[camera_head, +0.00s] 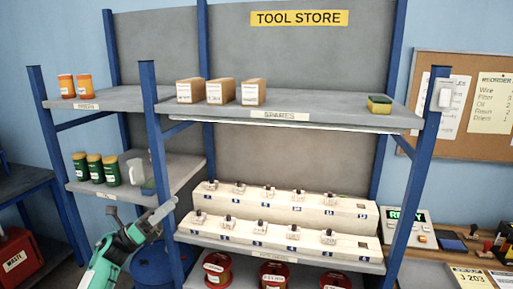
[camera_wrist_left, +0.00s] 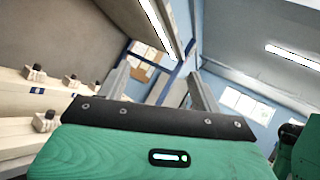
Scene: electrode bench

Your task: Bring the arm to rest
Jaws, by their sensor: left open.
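My left gripper (camera_head: 143,208) is raised in front of the left side of the shelving, its arm coming up from the bottom left. Its two grey fingers stand apart with nothing between them. In the left wrist view the open fingers (camera_wrist_left: 160,72) point up past the shelf towards the wall and ceiling. The gripper is apart from the cream electrode racks (camera_head: 300,208), which stand to its right and hold several small dark-topped pieces. My right gripper is not in view.
Blue shelf posts (camera_head: 160,180) stand close by the left gripper. A white mug (camera_head: 133,167) and green tins (camera_head: 94,167) are on the shelf behind it. A side bench (camera_head: 455,256) is at the right.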

